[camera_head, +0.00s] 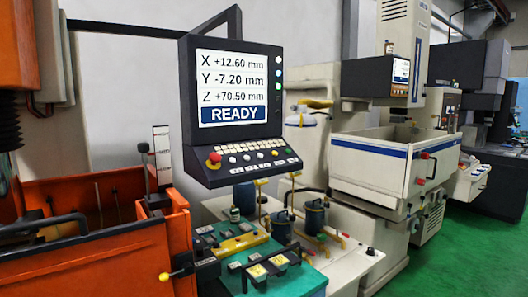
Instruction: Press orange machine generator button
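The orange machine (110,262) fills the left side, with an open orange tank and a part of its upper body at the top left. A black control panel (184,110) hangs in the middle on an arm from above. Its screen (232,88) reads X +12.60 mm, Y -7.20 mm, Z +70.50 mm and READY. Which one is the generator button cannot be told, as labels are too small. My gripper is not in view.
A teal-topped bench (308,281) with clamps and dark canisters (314,215) stands below the panel. A white machine (372,170) with a blue stripe stands at the right, with dark machines behind. Green floor (440,255) is free at the lower right.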

